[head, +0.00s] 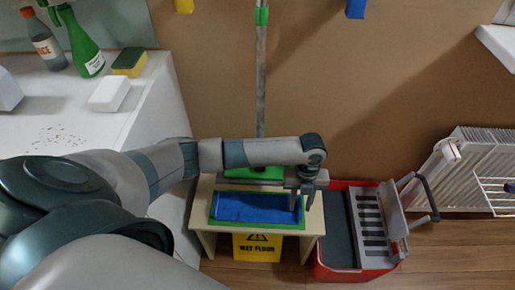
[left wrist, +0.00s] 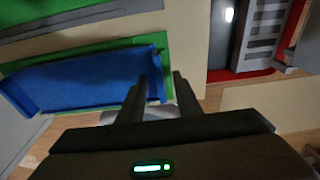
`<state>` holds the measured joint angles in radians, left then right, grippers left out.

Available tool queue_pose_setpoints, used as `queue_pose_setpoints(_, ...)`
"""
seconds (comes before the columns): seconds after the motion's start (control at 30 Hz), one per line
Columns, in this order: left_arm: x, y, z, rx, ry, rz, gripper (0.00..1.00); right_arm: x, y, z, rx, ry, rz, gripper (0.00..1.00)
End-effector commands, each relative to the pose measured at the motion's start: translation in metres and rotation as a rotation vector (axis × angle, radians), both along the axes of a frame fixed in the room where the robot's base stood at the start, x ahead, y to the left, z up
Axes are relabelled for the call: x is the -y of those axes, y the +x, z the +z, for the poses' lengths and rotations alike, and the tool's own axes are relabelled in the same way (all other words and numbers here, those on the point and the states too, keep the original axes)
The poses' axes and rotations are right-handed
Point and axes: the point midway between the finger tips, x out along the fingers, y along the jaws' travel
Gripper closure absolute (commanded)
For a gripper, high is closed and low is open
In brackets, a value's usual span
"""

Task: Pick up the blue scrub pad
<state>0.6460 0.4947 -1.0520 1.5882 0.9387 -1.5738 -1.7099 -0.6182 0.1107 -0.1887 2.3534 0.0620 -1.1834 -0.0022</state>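The blue scrub pad (head: 255,208) lies on a flat green piece (head: 258,226) on top of a small wooden stool (head: 197,218). The pad also shows in the left wrist view (left wrist: 80,82), with its right end raised a little. My left gripper (head: 304,204) points down at the right end of the pad. In the left wrist view its two fingers (left wrist: 160,88) are apart, one over the pad's right end and one just past it. I cannot tell whether they touch the pad. My right gripper is not in view.
A yellow wet floor sign (head: 257,247) stands under the stool. A red mop bucket (head: 362,272) with a grey wringer is close on the right. A mop pole (head: 261,80) stands behind the stool. Bottles and a sponge (head: 129,62) are on the white counter (head: 100,130) at left.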

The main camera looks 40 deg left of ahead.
Motion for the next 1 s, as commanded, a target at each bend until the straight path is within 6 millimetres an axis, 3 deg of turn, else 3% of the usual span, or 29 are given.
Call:
queue_pose_setpoints(0.3,0.0001,0.0,-0.0007,0.0,0.0,0.0,0.69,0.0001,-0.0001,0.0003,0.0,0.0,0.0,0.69)
queue_pose_setpoints(0.33,0.0001,0.0,-0.0007,0.0,0.0,0.0,0.71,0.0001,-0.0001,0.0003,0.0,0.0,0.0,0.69)
queue_pose_setpoints(0.47,0.0001,0.0001,-0.0006,0.0,0.0,0.0,1.0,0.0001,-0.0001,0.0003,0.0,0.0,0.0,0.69)
queue_pose_setpoints(1.0,0.0002,0.0007,0.0035,0.002,-0.002,0.0,1.0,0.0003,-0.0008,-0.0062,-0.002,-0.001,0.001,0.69)
